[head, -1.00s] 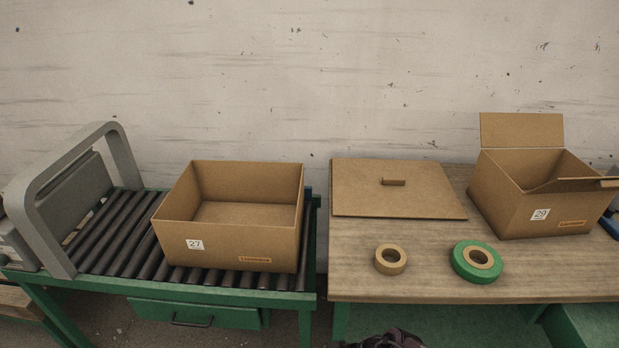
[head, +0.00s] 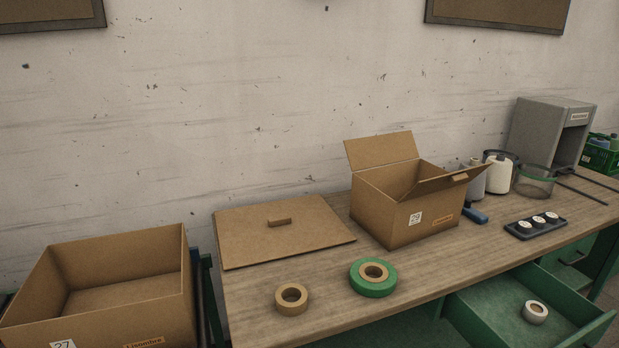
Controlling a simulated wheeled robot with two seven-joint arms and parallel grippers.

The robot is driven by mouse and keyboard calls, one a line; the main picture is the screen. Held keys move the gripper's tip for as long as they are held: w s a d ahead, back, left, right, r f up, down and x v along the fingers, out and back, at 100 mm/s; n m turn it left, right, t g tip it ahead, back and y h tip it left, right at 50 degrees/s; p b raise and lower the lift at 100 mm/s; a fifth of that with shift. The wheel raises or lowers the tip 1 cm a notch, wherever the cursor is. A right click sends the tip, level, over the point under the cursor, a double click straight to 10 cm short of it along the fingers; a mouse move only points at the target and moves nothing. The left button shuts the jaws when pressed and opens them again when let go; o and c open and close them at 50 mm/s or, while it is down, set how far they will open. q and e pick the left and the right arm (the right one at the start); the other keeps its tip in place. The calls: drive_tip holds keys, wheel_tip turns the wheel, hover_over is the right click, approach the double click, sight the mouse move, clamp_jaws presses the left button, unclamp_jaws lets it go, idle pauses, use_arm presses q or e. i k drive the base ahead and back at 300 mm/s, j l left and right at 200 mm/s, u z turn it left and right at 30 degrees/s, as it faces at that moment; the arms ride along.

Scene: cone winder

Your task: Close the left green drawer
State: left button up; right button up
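A green drawer (head: 478,318) under the wooden table stands pulled open at the lower right of the head view. A white tape roll (head: 535,312) lies inside it. The drawer's front panel faces the lower right, and its lower part is cut off by the picture edge. To its right, another green drawer front with a dark handle (head: 574,258) shows under the table. Neither of my grippers is in view.
The wooden table (head: 330,296) carries a tan tape roll (head: 291,299), a green tape roll (head: 373,278), a flat cardboard sheet (head: 280,243), an open carton (head: 400,215) and a black tray (head: 535,228). Another open carton (head: 110,262) stands at left.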

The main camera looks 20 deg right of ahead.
sight(486, 313)
drive_tip(key=z, duration=2.45)
drive_tip(key=i+u, duration=0.15)
drive_tip(key=i, duration=0.35)
drive_tip(key=l, duration=0.05)
